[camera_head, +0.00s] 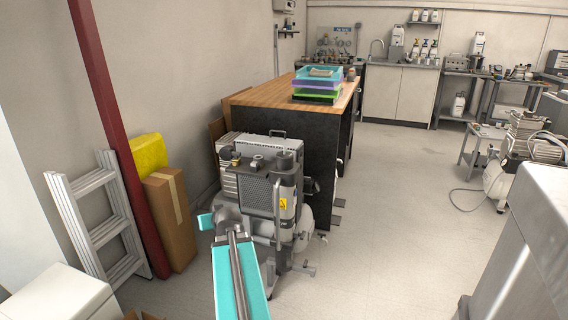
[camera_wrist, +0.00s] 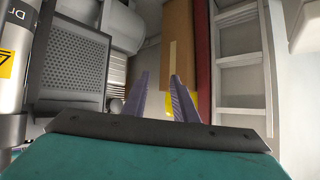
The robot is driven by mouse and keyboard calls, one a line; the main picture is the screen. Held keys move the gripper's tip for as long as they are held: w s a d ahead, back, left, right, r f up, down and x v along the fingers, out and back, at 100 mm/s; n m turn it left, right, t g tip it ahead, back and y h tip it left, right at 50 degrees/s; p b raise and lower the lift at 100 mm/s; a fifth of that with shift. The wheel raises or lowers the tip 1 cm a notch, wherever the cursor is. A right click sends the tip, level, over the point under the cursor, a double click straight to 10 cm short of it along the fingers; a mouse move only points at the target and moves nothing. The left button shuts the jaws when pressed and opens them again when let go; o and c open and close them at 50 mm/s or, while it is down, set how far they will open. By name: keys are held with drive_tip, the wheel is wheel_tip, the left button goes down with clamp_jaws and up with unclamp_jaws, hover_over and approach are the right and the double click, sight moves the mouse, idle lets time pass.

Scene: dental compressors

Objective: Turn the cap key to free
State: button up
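The dental compressor (camera_head: 262,190) stands on the floor in front of the wooden-topped bench, with a perforated grey panel and a upright cylinder with a yellow warning label. Small fittings (camera_head: 238,157) sit on its top; I cannot tell which part is the cap key. In the wrist view the compressor's perforated panel (camera_wrist: 72,62) and labelled cylinder (camera_wrist: 12,60) are at the left. My gripper (camera_wrist: 158,80) has its two fingers apart with nothing between them. It points past the compressor's side toward a cardboard box. In the head view my arm hides part of the compressor's lower front.
A cardboard box (camera_head: 168,220), a yellow item (camera_head: 148,153), a red post (camera_head: 115,130) and a ladder (camera_head: 98,215) stand at the left. The bench (camera_head: 250,96) holds stacked trays (camera_head: 317,85). Open floor (camera_head: 400,210) lies to the right, before a grey cabinet (camera_head: 520,250).

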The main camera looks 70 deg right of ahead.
drive_tip(key=s+d+r+m+h+b, duration=0.2)
drive_tip(key=s+d+r+h+b, duration=0.2)
drive_tip(key=s+d+r, duration=0.3)
drive_tip(key=s+d+r+m+h+b, duration=0.1)
drive_tip(key=s+d+r+h+b, duration=0.4)
drive_tip(key=s+r, duration=0.6)
drive_tip(key=s+d+b, duration=0.2)
drive_tip(key=s+d, duration=0.1)
drive_tip(key=s, duration=0.1)
drive_tip(key=shift+s+d+r+m, duration=0.15)
drive_tip(key=shift+r+m, duration=0.2)
drive_tip(key=shift+m, duration=0.05)
drive_tip(key=shift+w+p, duration=0.2)
drive_tip(key=shift+p, duration=0.1)
drive_tip(key=shift+d+r+p, duration=0.1)
drive_tip(key=shift+d+p, duration=0.1)
drive_tip(key=shift+p, duration=0.25)
